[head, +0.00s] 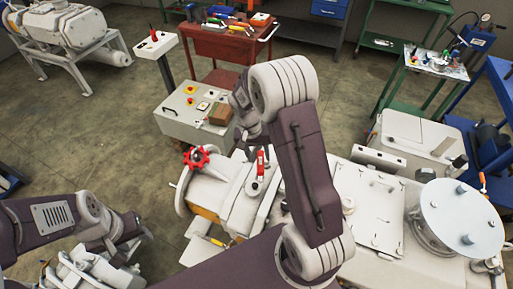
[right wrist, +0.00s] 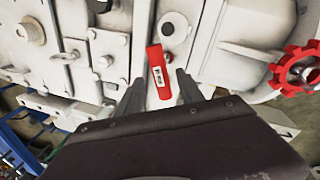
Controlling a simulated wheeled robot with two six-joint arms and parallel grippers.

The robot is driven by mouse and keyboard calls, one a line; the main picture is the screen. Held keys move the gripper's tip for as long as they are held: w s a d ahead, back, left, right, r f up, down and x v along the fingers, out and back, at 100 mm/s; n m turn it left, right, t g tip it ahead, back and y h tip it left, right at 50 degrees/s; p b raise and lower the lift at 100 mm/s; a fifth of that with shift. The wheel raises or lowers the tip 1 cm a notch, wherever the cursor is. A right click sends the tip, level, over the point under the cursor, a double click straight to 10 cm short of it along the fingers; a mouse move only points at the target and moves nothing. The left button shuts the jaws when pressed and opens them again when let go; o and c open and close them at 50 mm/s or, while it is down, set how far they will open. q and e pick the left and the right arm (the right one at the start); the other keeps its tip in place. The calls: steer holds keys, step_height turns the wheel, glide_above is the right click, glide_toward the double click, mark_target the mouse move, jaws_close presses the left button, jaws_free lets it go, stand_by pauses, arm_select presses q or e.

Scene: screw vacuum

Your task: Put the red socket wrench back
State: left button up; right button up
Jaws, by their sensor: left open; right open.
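A red handle with a white label, which looks like the red socket wrench (head: 260,165), stands out on the white pump machine (head: 237,205). In the right wrist view the red handle (right wrist: 158,72) lies between my right gripper's (right wrist: 160,82) two spread fingers. I cannot tell how far it is from them in depth. My right gripper (head: 252,136) is open and close above the handle in the head view; its fingers are partly hidden by my arm. My left gripper (head: 125,247) is open at the lower left, away from the handle, over pale machine parts.
A red handwheel (head: 196,158) sticks out left of the handle; it also shows in the right wrist view (right wrist: 298,68). A grey control box (head: 198,112) stands behind. A red tool cart (head: 225,42) with several tools is at the back. A round metal plate (head: 461,215) is at right.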

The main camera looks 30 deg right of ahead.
step_height(320, 180, up, 8)
steer(key=a+f, duration=0.1)
steer(key=s+a+f+n+t+y, duration=0.2)
steer(key=s+a+n, duration=0.3)
steer(key=s, duration=0.8)
steer(key=shift+a+f, duration=0.4)
steer(key=shift+f, duration=0.25)
